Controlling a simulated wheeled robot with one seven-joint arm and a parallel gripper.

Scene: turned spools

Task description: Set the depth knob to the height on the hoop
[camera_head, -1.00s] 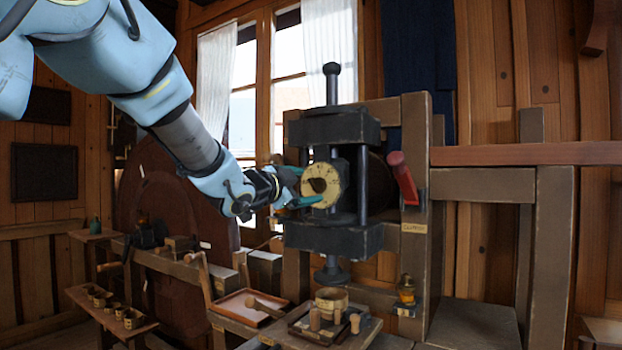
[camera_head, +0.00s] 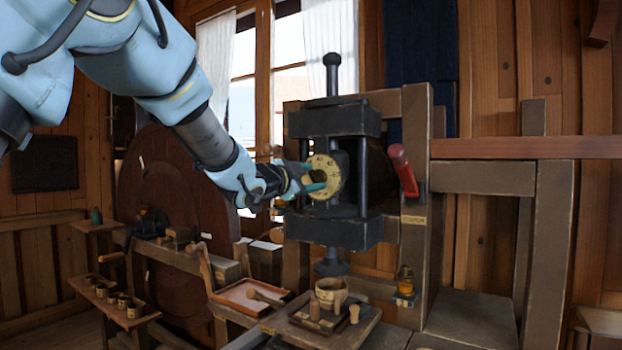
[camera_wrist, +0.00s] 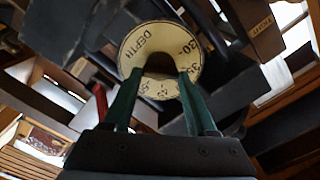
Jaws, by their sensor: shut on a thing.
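The depth knob has a round cream dial (camera_head: 331,170) on the front of a dark press. In the wrist view the dial (camera_wrist: 185,32) reads "DEPTH" beside "30", with more numbers along its lower edge partly covered by my fingers. My gripper (camera_head: 308,180) is shut on the knob's dark central grip (camera_wrist: 160,64), one green finger on each side. I cannot make out a pointer or the set value. The small wooden hoop (camera_head: 331,291) sits under the press's foot; any height written on it is too small to read.
A red-handled lever (camera_head: 403,172) is right of the press. A small amber bottle (camera_head: 405,282) stands on a ledge below it. A bench tray (camera_head: 320,332) holds pegs, and a shallow tray (camera_head: 240,296) is left of it. Small cups line a shelf at left.

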